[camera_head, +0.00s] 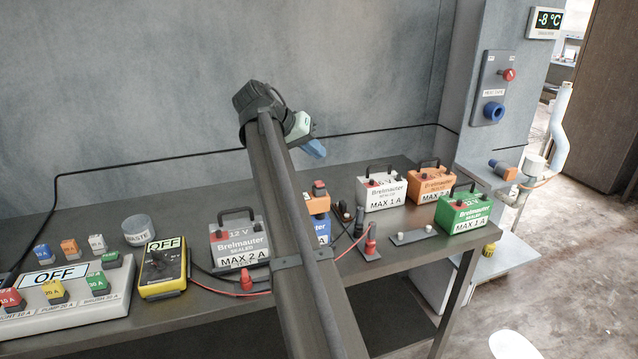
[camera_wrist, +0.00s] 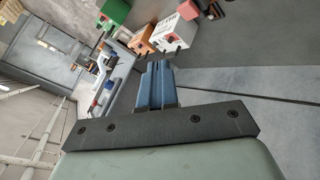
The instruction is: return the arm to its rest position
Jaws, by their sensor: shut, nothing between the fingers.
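My gripper (camera_head: 315,149) is up above the bench, at the far end of my raised arm, in front of the grey wall. In the head view only part of it shows, a pale green body with blue fingers pointing down to the right. In the wrist view its blue fingers (camera_wrist: 157,85) are together with nothing between them. It touches nothing that I can see. My arm crosses the middle of the head view and hides part of the bench and a blue battery behind it.
The dark bench (camera_head: 210,311) carries a grey battery (camera_head: 238,240), a white battery (camera_head: 381,190), an orange battery (camera_head: 432,184), a green battery (camera_head: 464,212), a yellow meter (camera_head: 162,270) and a fuse panel (camera_head: 75,312). Red leads run near my arm. The air around my gripper is clear.

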